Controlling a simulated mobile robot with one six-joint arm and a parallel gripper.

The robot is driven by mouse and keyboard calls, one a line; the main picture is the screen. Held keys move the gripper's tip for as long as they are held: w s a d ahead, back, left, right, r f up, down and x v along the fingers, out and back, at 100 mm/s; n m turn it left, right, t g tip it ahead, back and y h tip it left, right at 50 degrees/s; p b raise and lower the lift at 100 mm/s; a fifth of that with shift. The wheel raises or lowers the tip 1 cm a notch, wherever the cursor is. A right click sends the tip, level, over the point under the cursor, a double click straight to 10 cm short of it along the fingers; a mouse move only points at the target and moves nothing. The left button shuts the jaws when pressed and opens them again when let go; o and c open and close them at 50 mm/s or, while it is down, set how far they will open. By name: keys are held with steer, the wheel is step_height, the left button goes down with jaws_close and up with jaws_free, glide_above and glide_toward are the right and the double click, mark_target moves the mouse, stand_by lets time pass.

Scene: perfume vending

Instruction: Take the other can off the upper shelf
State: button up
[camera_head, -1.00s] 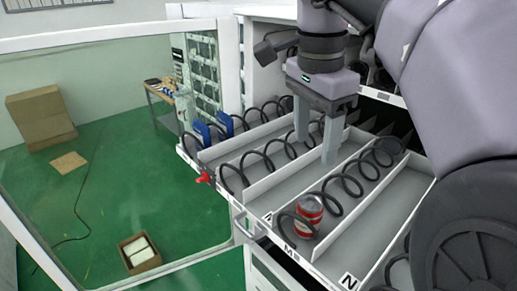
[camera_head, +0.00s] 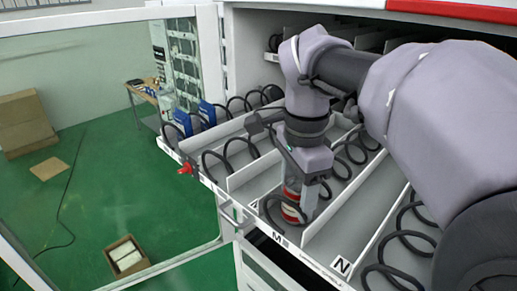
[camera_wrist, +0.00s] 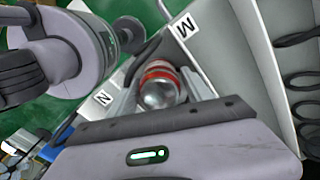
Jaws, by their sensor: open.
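The can (camera_head: 290,210), red and silver, stands upright near the front of the lane marked M on the pulled-out upper shelf (camera_head: 238,210). A dark wire coil runs around it. My gripper (camera_head: 300,200) points down over the can with its fingers on either side of it. In the wrist view the can (camera_wrist: 160,86) shows its silver top between the open fingers of my gripper (camera_wrist: 162,95). I cannot tell whether the fingers touch the can. My gripper hides part of the can in the head view.
Thin dividers and dark coils (camera_head: 405,240) fill the neighbouring lanes. Blue packs (camera_head: 183,124) stand in the far left lane. The open glass door (camera_head: 110,130) is at left.

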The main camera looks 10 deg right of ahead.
jaws_close()
